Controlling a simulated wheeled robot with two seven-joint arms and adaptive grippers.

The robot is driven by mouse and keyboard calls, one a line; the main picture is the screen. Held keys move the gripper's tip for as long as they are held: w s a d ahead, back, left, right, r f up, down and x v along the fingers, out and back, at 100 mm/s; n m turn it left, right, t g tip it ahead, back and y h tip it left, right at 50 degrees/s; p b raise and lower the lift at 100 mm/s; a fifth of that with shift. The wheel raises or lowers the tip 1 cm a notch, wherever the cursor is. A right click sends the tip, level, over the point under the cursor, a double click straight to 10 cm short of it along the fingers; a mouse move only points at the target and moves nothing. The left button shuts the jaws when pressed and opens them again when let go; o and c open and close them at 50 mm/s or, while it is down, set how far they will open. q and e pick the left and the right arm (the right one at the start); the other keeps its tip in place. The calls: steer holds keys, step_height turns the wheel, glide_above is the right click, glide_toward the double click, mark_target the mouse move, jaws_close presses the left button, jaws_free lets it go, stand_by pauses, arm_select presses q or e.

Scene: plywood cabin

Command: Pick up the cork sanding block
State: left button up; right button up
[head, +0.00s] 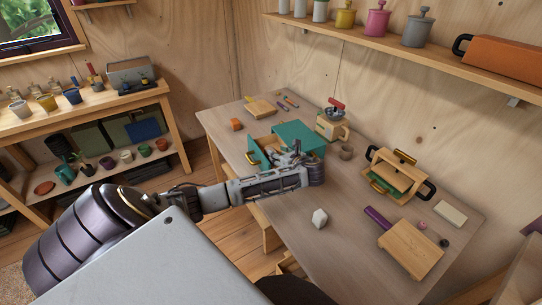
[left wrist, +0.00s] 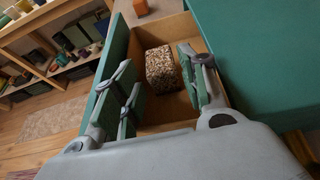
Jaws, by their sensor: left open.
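The cork sanding block (left wrist: 161,69), speckled brown, lies inside an open wooden drawer with a green front (left wrist: 117,52) in the left wrist view. My left gripper (left wrist: 157,72) is open over the drawer. Its fingers stand to either side of the block, with a visible gap on the right; I cannot tell how far above it they are. My right gripper is not in view.
An orange cube (head: 236,125) stands beyond the drawer. A coffee grinder (head: 332,122), a small cup (head: 346,153), a toaster-like box (head: 394,176), a white polyhedron (head: 320,218) and a wooden board (head: 411,249) stand on the table (head: 285,205). The cabinet body closely borders the gripper.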

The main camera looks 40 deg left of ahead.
mark_target(272, 148)
arm_select(q)
steer(key=shift+w+a+f, duration=0.1)
steer(key=shift+a+f, duration=0.05)
steer(key=shift+a, duration=0.4)
steer(key=x, duration=0.2)
steer(key=shift+a+f, duration=0.1)
steer(key=shift+a, duration=0.3)
steer(key=shift+w+a+f, duration=0.15)
steer(key=shift+w+a, duration=0.05)
steer(key=shift+a, duration=0.15)
steer(key=shift+a+f, duration=0.1)
steer(key=shift+a, duration=0.1)
steer(key=c, duration=0.7)
steer(key=shift+o, duration=0.2)
steer(key=shift+w+r, duration=0.1)
steer(key=shift+r, duration=0.8)
step_height(272, 148, up, 7)
steer(key=shift+f+p, duration=0.1)
steer(key=shift+p, duration=0.2)
steer(key=shift+r, duration=0.75)
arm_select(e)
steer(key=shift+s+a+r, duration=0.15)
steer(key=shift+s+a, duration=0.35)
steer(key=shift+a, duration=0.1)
